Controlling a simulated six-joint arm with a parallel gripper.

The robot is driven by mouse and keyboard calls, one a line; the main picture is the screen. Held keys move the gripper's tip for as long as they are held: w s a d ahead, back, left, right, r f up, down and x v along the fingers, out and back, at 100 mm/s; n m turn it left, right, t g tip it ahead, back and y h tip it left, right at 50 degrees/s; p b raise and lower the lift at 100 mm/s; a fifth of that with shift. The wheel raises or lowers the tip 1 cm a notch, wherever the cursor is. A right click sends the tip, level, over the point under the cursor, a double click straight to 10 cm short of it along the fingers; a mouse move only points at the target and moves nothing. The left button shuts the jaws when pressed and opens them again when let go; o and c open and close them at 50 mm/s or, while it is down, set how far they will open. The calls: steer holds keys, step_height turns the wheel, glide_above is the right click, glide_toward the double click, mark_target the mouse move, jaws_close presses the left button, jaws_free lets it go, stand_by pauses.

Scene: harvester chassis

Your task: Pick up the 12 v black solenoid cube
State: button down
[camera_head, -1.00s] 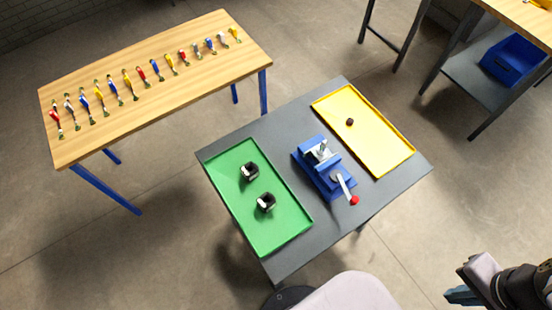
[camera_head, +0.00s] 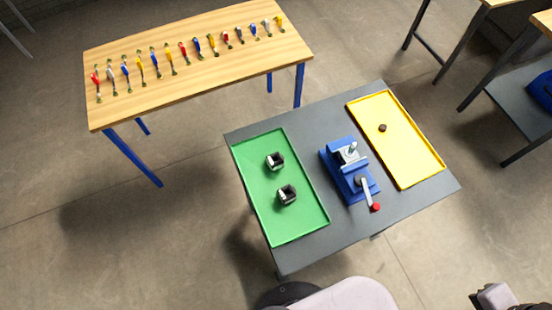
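Two black cube-shaped parts with pale faces sit apart in the green tray (camera_head: 306,229) on the grey table. One cube (camera_head: 274,161) is toward the back and the other cube (camera_head: 287,195) is nearer the front. Their labels are too small to read, so I cannot tell which is 12 V. A small dark piece (camera_head: 382,128) lies in the yellow tray (camera_head: 417,170); its kind is unclear. My gripper's fingers are out of the picture.
A blue vise (camera_head: 346,172) with a red-tipped handle stands between the trays. A wooden table (camera_head: 190,75) at the back left holds a row of coloured tools. A shelved bench stands at the right. Bare grey tabletop (camera_head: 312,257) shows around the trays.

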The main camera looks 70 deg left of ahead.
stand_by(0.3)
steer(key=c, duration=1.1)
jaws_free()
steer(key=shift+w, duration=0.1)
